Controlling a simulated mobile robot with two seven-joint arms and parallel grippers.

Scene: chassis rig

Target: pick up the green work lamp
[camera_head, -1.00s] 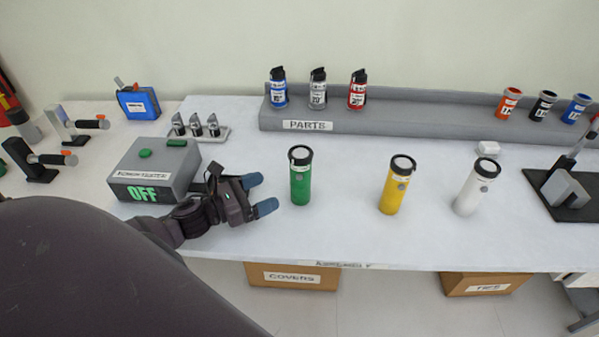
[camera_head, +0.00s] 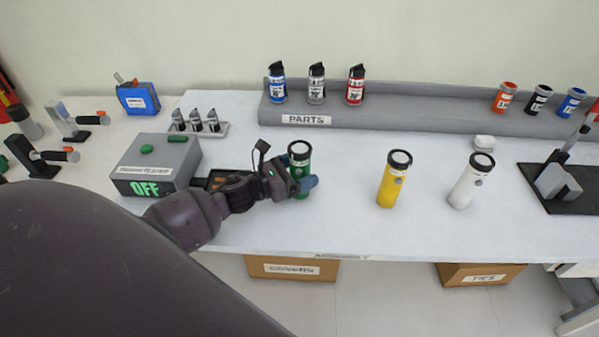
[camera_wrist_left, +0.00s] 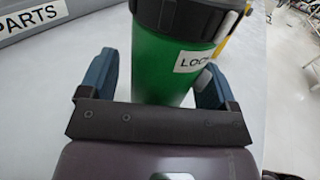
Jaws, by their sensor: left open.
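The green work lamp (camera_head: 300,156) stands upright on the white table, with a black cap on top. In the left wrist view the green lamp (camera_wrist_left: 165,65) rises between the two blue fingers, with part of a white label showing on it. My left gripper (camera_head: 302,185) is at the lamp from the left, with its fingers open on either side of the body. In the left wrist view the left gripper (camera_wrist_left: 155,85) shows a gap at its left finger; contact at the right finger cannot be told. My right gripper is not in view.
A yellow lamp (camera_head: 393,181) and a white lamp (camera_head: 470,183) stand to the right. A grey tester box (camera_head: 155,165) reading OFF is at the left. The grey parts shelf (camera_head: 420,117) runs behind. Table space between the green and yellow lamps is clear.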

